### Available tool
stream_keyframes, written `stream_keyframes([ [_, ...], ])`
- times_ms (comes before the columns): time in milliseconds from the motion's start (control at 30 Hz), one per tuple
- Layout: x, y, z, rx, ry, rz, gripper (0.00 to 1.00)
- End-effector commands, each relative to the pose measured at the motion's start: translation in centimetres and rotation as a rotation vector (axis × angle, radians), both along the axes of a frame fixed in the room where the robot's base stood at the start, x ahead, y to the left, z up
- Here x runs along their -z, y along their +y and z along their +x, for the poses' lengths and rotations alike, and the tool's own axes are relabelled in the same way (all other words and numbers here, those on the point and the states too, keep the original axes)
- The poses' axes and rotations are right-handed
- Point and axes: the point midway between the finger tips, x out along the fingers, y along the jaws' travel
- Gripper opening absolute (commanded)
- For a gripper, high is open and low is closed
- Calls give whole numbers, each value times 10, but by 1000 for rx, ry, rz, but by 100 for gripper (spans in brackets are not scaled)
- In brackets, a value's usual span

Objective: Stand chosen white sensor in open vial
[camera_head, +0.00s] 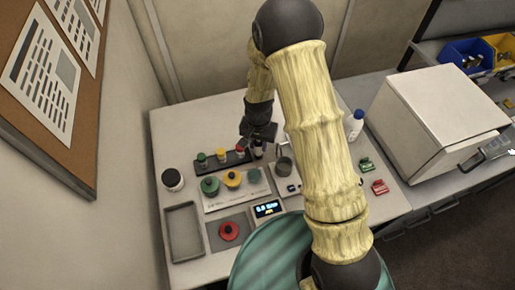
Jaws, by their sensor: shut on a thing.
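My gripper (259,140) is dark and small in the head view, above the right end of a dark rack (229,163). It is shut on a small whitish thing (258,152), mostly hidden by the fingers; I cannot tell for sure that this is the chosen white sensor. A grey round open-topped vessel (284,166) stands just right of the gripper, apart from it; I cannot tell whether it is the open vial. Green (202,157), yellow (221,153) and red (240,150) capped vials stand in the rack.
A pale block (232,199) with green and yellow round tops stands in front of the rack. A display box (267,209), red knob (229,231), empty grey tray (184,232), black-lidded jar (173,179), white bottle (354,124) and large white box (425,115) are around.

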Motion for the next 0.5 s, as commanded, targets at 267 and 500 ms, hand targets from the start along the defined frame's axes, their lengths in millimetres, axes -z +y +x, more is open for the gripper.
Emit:
stream_keyframes([
  [267,-3,1,0,-2,-2,0,0],
  [500,-27,3,0,-6,-5,2,0],
])
